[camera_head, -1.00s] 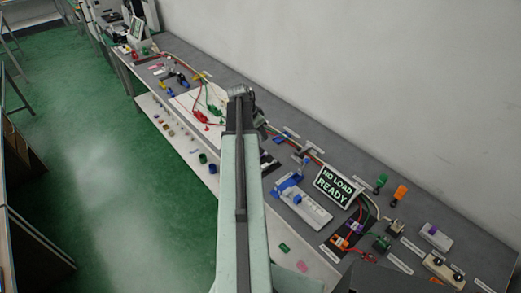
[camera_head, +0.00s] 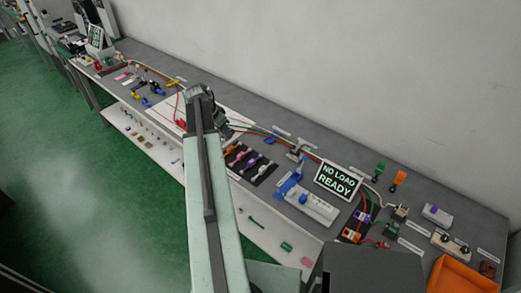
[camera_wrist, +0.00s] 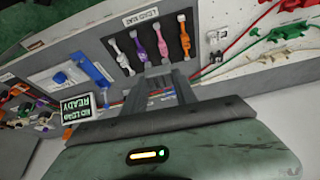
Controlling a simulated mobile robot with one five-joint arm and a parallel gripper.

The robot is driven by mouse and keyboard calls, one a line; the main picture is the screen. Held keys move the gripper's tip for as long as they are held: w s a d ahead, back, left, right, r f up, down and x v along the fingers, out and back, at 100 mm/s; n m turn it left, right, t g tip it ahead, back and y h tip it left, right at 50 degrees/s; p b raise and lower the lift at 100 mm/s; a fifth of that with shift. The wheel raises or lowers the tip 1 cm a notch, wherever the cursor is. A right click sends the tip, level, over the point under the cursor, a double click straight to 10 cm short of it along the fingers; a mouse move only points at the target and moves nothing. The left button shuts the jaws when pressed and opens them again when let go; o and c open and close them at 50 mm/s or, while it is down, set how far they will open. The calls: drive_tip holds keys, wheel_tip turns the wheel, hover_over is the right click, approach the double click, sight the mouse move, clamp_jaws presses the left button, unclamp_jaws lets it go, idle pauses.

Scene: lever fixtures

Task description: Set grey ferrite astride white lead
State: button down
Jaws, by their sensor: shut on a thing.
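My gripper (camera_wrist: 158,74) reaches out over the bench in the wrist view, with its jaws closed on a small grey piece (camera_wrist: 160,92), which looks like the grey ferrite. The piece is partly hidden between the fingers. In the head view my gripper (camera_head: 223,128) is small and dark beyond my forearm, and the held piece cannot be made out. A white lead (camera_head: 378,196) curves on the bench to the right of the NO LOAD READY sign (camera_head: 338,180), apart from my gripper. Other leads run along the bench behind the sign.
A dark tray (camera_head: 262,176) of several coloured pieces lies close to my gripper; it also shows in the wrist view (camera_wrist: 125,69). A pale wall closes the back.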

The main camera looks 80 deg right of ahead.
drive_tip(key=s+d+f+b, duration=0.2)
drive_tip(key=s+f+b, duration=0.4)
drive_tip(key=s, duration=0.2)
drive_tip(key=s+d+f+b, duration=0.2)
drive_tip(key=s+f+b, duration=0.4)
drive_tip(key=s, duration=0.3)
drive_tip(key=shift+s+d+f+n+b, duration=0.25)
drive_tip(key=shift+s+f+n+b, duration=0.05)
drive_tip(key=shift+n, duration=0.1)
drive_tip(key=shift+f+b, duration=1.55)
drive_tip(key=shift+f+b, duration=0.75)
drive_tip(key=shift+f, duration=0.1)
